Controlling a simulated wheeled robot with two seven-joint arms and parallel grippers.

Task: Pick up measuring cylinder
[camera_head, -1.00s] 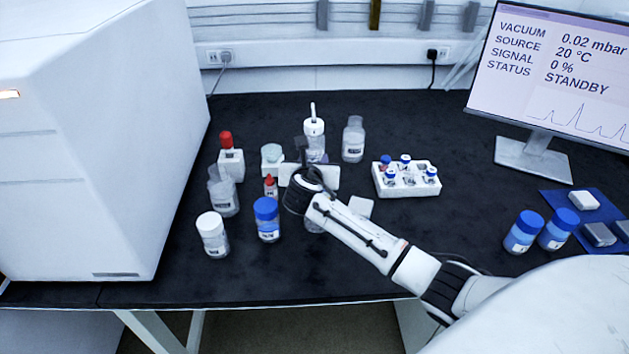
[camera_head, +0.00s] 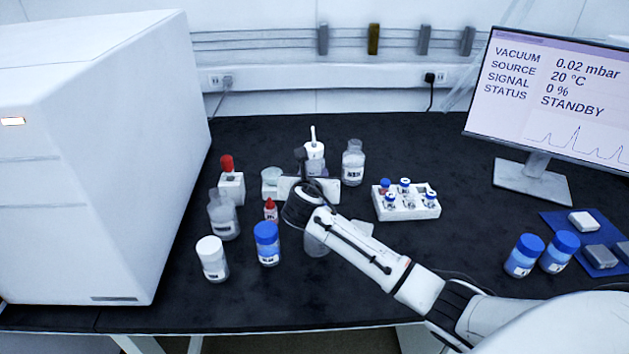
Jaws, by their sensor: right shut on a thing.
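My right gripper (camera_head: 308,189) is over the middle of the dark bench, among the bottles. Its wide white body is seen from above and behind. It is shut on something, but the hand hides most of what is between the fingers. I cannot clearly make out a measuring cylinder. A white-topped wash bottle (camera_head: 314,150) stands just behind the gripper. A clear glass vessel (camera_head: 316,245) shows partly under my right forearm. My left gripper is not in view.
Left of the gripper are a red-capped dropper bottle (camera_head: 270,210), a blue-capped bottle (camera_head: 267,246), a white-capped bottle (camera_head: 212,262) and a clear bottle (camera_head: 224,216). A clear bottle (camera_head: 353,164) and white vial rack (camera_head: 407,204) stand right.

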